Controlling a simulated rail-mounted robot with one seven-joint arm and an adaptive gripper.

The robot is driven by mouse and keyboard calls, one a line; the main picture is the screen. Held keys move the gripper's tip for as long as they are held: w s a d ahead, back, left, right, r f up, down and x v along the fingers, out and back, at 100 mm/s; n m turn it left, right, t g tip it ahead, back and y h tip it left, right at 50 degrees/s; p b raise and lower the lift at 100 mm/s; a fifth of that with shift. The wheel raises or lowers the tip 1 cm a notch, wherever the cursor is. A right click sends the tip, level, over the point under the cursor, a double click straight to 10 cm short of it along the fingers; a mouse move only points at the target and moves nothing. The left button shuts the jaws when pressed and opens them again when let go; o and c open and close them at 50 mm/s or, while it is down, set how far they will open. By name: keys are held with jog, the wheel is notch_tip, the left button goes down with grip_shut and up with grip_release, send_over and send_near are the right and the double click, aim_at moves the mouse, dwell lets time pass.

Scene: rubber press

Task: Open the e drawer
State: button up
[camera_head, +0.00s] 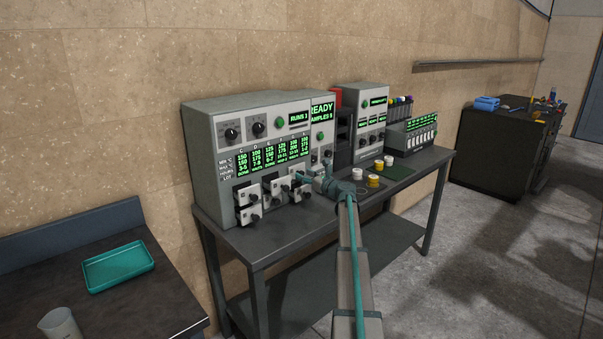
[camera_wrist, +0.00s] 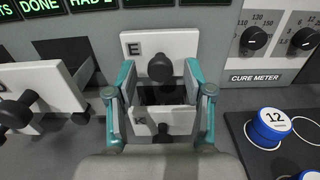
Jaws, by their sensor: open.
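The E drawer (camera_wrist: 182,47) has a white front marked E with a round black knob, on the machine's grey face at the upper middle of the wrist view. My gripper (camera_wrist: 160,74) is open, its teal fingers on either side below the E front and near its knob; I cannot tell whether they touch it. A second white front (camera_wrist: 180,120) with a black knob and a letter like K shows lower between the fingers. In the head view my gripper (camera_head: 308,180) is at the machine's drawers, partly hiding them.
Several other white drawer fronts (camera_head: 248,194) stick out to the left; one (camera_wrist: 50,90) is close to my left finger. A black tray with a cup marked 12 (camera_wrist: 270,125) is at the right. The grey machine (camera_head: 215,118) stands on a dark table (camera_head: 262,245).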

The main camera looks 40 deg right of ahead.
jog(key=shift+w+a, duration=0.1)
jog(key=shift+w, duration=1.15)
grip_shut()
